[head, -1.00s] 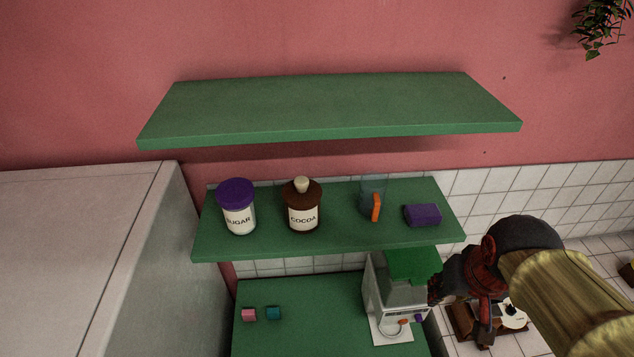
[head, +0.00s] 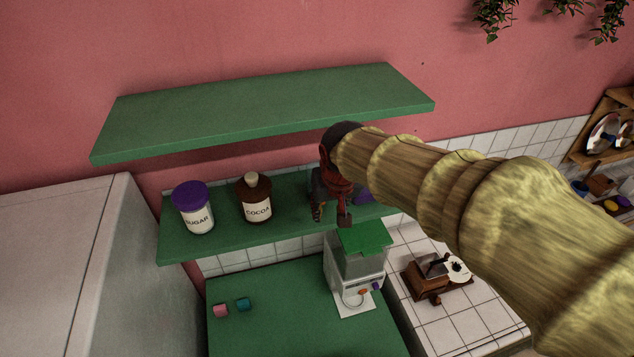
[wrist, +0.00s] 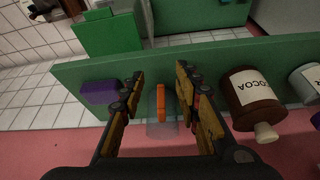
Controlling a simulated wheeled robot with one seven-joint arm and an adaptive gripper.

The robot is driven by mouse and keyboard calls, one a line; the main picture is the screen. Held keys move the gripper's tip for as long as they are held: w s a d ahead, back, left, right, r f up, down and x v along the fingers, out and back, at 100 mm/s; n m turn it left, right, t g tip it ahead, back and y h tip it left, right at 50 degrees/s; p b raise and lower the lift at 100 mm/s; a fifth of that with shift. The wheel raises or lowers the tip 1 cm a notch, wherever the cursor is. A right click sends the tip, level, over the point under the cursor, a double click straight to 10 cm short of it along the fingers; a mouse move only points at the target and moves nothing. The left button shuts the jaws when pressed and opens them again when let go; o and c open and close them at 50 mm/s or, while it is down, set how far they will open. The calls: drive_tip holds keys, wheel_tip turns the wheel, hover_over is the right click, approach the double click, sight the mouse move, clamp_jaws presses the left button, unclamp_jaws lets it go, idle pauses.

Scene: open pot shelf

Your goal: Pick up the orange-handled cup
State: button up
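The orange-handled cup is clear, with an upright orange handle (wrist: 160,103) and a see-through body (wrist: 163,130). In the wrist view it stands on the green middle shelf (wrist: 222,62), between the two fingers in the picture. My gripper (wrist: 160,75) is open, with a gap between each finger and the handle. Whether the fingers are level with the cup in depth is unclear. In the head view my gripper (head: 331,214) is in front of the middle shelf and hides the cup.
A purple block (wrist: 98,92) lies to one side of the cup. A cocoa jar (head: 255,200) and a sugar jar (head: 194,210) stand on the other side. The upper green shelf (head: 260,108) overhangs. A white machine with a green lid (head: 365,237) stands below.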

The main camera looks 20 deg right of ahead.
drive_tip(key=w, duration=0.4)
drive_tip(key=w+p, duration=0.1)
drive_tip(key=w, duration=0.1)
drive_tip(key=shift+w+d, duration=0.1)
drive_tip(key=shift+d, duration=0.25)
drive_tip(key=p+x, duration=0.1)
drive_tip(key=x, duration=0.4)
drive_tip(key=c, duration=0.3)
clamp_jaws()
